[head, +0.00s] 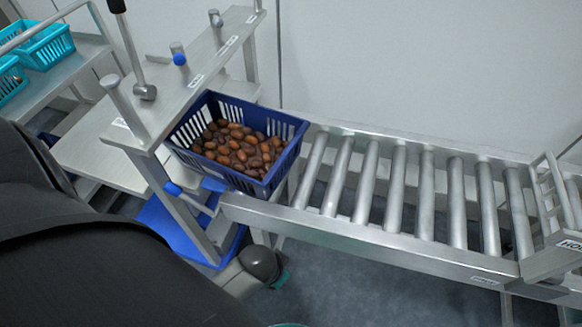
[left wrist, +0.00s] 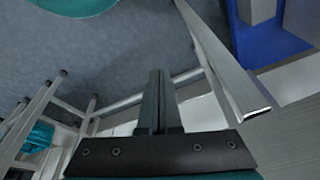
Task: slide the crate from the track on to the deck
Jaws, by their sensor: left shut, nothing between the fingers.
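The blue slatted crate (head: 287,160), heaped with brown dates, sits upright at the left end of the roller track (head: 370,232). Its left side is close against a grey gate-like frame (head: 150,133); whether it touches is not clear. A flat grey deck (head: 98,160) lies beyond that frame to the left. What is under the crate is hidden. My left gripper (left wrist: 160,76) shows in the left wrist view with its two fingers together and empty, over the floor beside a grey metal bar. It is apart from the crate, which is not in that view. My right gripper is not in view.
Teal crates (head: 45,47) sit on a rack at the upper left. The rollers right of the crate are bare up to an upright grey gate (head: 550,195). A wall runs behind.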

